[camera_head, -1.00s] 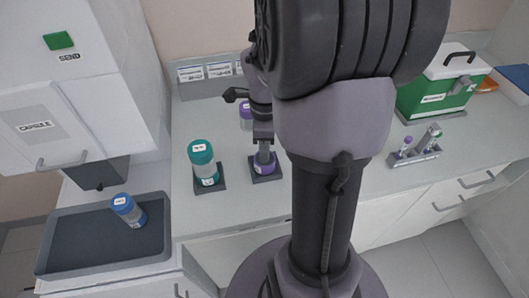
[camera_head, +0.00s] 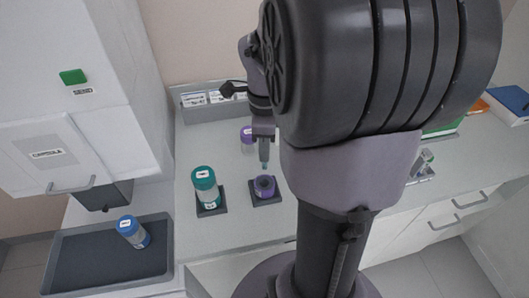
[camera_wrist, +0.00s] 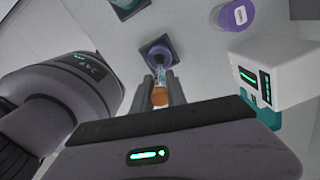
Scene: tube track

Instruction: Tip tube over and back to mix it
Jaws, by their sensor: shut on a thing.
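My gripper (camera_head: 264,150) is shut on a small tube. In the wrist view the tube (camera_wrist: 160,96) has an orange end between the fingers (camera_wrist: 160,88), and a clear, bluish part points toward the purple holder (camera_wrist: 161,52). In the head view the tube's lower tip (camera_head: 264,167) shows below the fingers, just above the round purple holder (camera_head: 265,188). The holder sits on a dark square base and has a dark opening. The tube looks about upright in the head view. Its upper part is hidden by the fingers there.
A teal-capped jar (camera_head: 205,186) stands on a dark base left of the holder. A purple-capped jar (camera_head: 246,138) stands behind. A blue-capped jar (camera_head: 131,231) is in the dark tray (camera_head: 68,281) at left. A tube rack (camera_head: 424,165) is partly hidden by my arm.

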